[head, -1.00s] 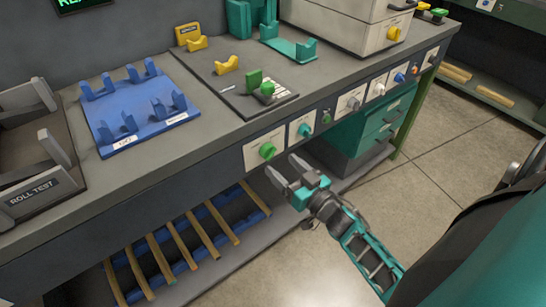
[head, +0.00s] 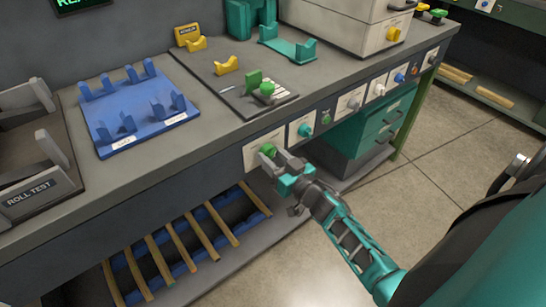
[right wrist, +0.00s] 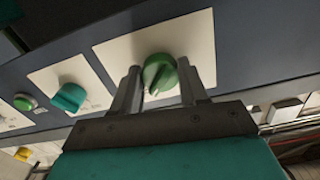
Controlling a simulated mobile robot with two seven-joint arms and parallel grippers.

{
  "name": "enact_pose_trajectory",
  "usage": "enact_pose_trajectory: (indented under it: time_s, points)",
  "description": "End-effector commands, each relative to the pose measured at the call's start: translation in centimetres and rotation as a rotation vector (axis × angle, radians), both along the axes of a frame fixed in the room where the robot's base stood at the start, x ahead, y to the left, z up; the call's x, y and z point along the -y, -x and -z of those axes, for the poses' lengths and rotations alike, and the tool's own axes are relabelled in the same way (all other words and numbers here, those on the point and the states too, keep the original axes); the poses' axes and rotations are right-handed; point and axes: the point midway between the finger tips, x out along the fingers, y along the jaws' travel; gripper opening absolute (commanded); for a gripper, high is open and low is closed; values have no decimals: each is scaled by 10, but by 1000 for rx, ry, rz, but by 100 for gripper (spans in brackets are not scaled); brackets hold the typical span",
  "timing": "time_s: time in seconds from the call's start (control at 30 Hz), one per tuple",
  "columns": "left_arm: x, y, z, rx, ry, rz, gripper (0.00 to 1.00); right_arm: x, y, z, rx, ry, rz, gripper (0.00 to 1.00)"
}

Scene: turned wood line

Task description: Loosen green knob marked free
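The green knob (head: 268,150) sits on a white plate at the left end of the bench's front panel. In the right wrist view the green knob (right wrist: 159,73) shows a ridged grip; its plate's lettering is not readable. My right gripper (head: 272,159) is at the knob, with one finger on each side of it. In the right wrist view the fingers stand apart, with a slim gap beside the knob; I cannot see contact. My left gripper is not in view.
A teal knob (head: 305,130) on its own plate is just right of the green one, then a small green button (head: 326,117) and further knobs. Below are a slatted shelf (head: 190,245) and a teal drawer unit (head: 375,130). A blue rack (head: 135,108) stands on the bench.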

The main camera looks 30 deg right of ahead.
Motion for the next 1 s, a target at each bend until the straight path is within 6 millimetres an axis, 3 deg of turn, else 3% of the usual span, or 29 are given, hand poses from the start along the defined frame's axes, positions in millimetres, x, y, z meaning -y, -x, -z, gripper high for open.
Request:
enact_pose_trajectory:
  time_s: [0.3, 0.67, 1.0]
  points:
    - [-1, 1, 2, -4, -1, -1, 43, 0, 0, 0, 0, 0, -1, 13]
    - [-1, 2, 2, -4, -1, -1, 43, 0, 0, 0, 5, 67, 0, 13]
    - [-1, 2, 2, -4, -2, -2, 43, 1, 0, 0, 26, 326, -1, 13]
